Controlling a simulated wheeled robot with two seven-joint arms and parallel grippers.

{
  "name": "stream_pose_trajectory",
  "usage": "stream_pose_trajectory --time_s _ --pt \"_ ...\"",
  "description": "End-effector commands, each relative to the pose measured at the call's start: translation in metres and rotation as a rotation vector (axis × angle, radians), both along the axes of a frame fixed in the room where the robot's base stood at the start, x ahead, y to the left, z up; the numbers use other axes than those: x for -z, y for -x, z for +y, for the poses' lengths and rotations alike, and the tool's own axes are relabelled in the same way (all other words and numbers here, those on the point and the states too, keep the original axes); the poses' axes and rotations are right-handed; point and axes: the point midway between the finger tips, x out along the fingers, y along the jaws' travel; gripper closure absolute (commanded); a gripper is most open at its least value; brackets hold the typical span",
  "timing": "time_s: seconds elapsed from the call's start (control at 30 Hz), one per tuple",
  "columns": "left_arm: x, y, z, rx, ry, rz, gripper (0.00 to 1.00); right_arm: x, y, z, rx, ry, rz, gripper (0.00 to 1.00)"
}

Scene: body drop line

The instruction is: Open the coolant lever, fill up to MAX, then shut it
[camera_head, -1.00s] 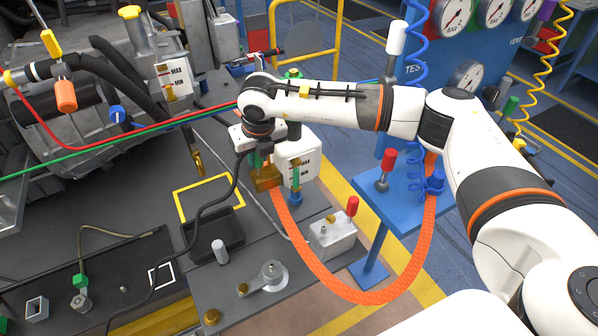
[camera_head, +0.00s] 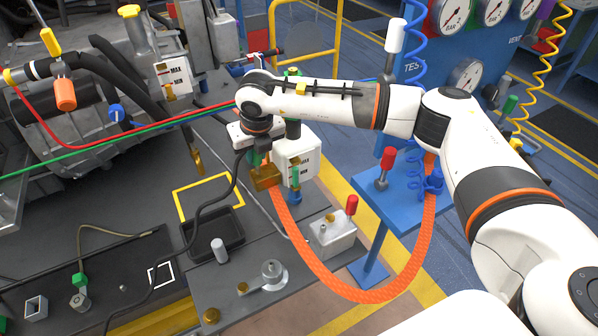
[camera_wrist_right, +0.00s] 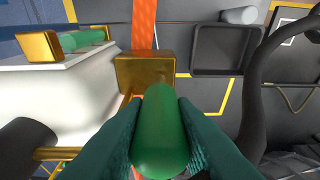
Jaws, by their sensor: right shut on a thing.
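My right gripper (camera_head: 262,163) is beside the white coolant tank (camera_head: 297,152), which has MAX and MIN marks on its face. In the right wrist view the teal fingers (camera_wrist_right: 160,125) are shut on a green lever handle (camera_wrist_right: 162,135). The handle points toward the camera from a brass valve block (camera_wrist_right: 145,72); the block also shows in the head view (camera_head: 266,178). An orange hose (camera_head: 318,275) runs from the block to the blue stand (camera_head: 397,205). The liquid level cannot be read. My left gripper is not in view.
A second tank with a MAX mark (camera_head: 172,76) is at the engine, upper left. A black tray (camera_head: 213,238) and a metal box with a red-topped switch (camera_head: 333,235) are on the bench. A black cable (camera_head: 218,203) hangs near my gripper. Gauges (camera_head: 493,10) are at upper right.

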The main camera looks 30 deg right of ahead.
Motion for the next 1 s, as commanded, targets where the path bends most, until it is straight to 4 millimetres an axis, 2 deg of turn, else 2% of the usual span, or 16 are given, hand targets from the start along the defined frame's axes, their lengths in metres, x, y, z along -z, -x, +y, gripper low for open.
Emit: stream_pose_trajectory --time_s 0.07,0.1,0.2,0.53,1.0 --pt "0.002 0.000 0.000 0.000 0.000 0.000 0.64 0.000 -0.005 0.000 0.002 0.000 -0.008 0.95" --pt "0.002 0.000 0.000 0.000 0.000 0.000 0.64 -0.001 -0.005 0.000 0.001 0.000 -0.008 0.73" --pt "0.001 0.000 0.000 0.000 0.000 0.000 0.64 -0.001 -0.005 0.000 0.001 -0.001 -0.008 0.57" --pt "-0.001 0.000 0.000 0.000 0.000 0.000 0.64 -0.006 -0.005 0.000 0.001 -0.001 -0.008 0.56" --pt "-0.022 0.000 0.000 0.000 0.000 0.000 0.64 -0.062 -0.004 0.000 0.001 -0.002 -0.008 0.56"
